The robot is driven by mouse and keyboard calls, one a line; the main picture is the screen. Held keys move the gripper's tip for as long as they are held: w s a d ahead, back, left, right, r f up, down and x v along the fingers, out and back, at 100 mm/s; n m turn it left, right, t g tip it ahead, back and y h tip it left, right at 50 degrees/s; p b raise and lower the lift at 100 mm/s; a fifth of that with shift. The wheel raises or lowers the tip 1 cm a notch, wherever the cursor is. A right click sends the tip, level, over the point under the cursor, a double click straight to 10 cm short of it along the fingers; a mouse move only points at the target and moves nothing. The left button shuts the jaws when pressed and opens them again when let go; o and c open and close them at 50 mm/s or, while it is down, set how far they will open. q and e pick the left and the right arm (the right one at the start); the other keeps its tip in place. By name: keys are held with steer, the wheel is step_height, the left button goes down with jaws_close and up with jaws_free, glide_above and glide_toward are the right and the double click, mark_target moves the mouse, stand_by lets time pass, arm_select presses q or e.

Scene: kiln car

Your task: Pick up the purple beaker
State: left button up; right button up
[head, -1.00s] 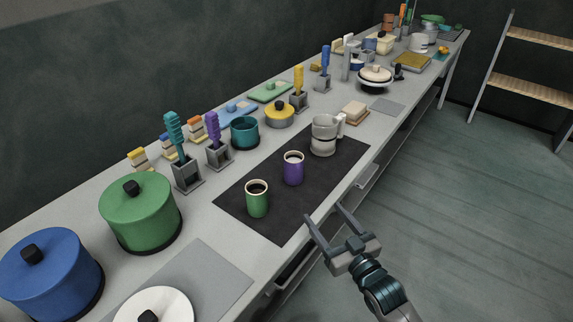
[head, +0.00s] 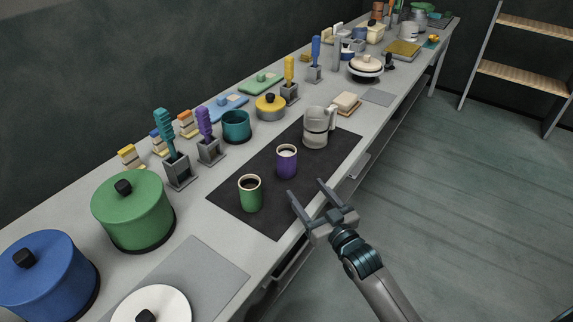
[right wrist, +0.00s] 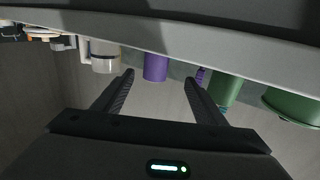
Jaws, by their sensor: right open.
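The purple beaker (head: 287,163) stands upright on the black mat (head: 254,215), between the green beaker (head: 250,194) and the white and grey pitcher (head: 318,128). In the right wrist view the purple beaker (right wrist: 155,67) shows ahead, between the finger directions and apart from them. My right gripper (head: 306,188) is open and empty. It is at the counter's front edge, to the right of and nearer than the purple beaker. My left gripper is not in view.
The green beaker also shows in the right wrist view (right wrist: 226,90), near the right finger. A teal pot (head: 236,127) and a yellow pot (head: 271,107) stand behind the mat. A large green pot (head: 133,212) is at left. Bare mat lies in front of the beakers.

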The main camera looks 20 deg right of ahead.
mark_target(291, 169)
steer(key=w, duration=0.4)
steer(key=w+a+p, duration=0.1)
steer(key=w, duration=0.2)
steer(key=shift+w+a, duration=0.1)
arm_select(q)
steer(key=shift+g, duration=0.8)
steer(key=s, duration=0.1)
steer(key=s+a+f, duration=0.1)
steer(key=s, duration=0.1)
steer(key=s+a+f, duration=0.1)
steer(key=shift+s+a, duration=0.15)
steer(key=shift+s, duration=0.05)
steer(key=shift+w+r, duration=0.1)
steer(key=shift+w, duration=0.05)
